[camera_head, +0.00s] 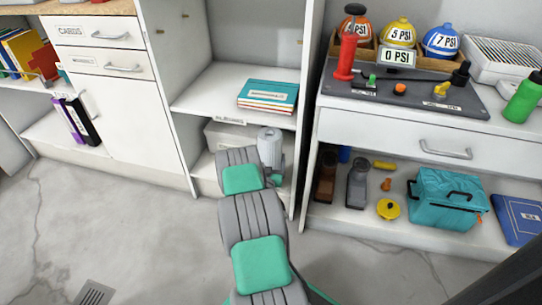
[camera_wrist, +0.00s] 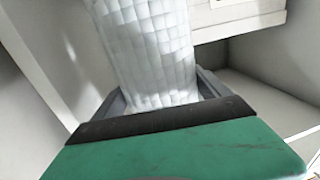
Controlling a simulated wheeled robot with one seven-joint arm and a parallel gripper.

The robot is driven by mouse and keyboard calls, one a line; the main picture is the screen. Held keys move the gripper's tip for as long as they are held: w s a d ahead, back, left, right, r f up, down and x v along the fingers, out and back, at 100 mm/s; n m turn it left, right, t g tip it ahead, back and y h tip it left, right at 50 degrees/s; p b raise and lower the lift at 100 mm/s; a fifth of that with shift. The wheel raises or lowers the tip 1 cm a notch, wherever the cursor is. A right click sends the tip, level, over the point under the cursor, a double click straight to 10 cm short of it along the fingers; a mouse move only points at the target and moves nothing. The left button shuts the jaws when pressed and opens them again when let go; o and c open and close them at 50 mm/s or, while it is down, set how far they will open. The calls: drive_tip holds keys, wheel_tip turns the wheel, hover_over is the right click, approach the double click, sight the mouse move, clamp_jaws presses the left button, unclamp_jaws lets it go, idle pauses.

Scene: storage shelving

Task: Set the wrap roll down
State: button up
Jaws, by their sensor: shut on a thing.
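The wrap roll (camera_wrist: 150,45) is a white cylinder with a quilted, bubble-like surface. In the wrist view it stands up between the dark fingers of my gripper (camera_wrist: 165,95), which is shut on it. In the head view the wrap roll (camera_head: 270,146) looks pale grey and roughly upright, at the front of the lower compartment of the middle white shelf unit. My gripper (camera_head: 273,174) is below it, partly hidden by my arm. I cannot tell whether the roll's base touches a surface.
A grey box (camera_head: 222,136) sits in the lower compartment, left of the roll. Teal books (camera_head: 268,95) lie on the shelf board (camera_head: 205,95) above. An upright divider (camera_head: 307,110) stands close on the right. A teal bag (camera_head: 447,198) is on the right unit's low shelf.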

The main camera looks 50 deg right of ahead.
drive_tip(key=x, duration=0.6)
drive_tip(key=shift+b, duration=0.35)
wheel_tip(320, 180, down, 4)
drive_tip(key=shift+w+r+b, duration=0.1)
drive_tip(key=shift+r+b, duration=0.1)
drive_tip(key=shift+b, duration=0.8)
drive_tip(key=o, duration=1.3)
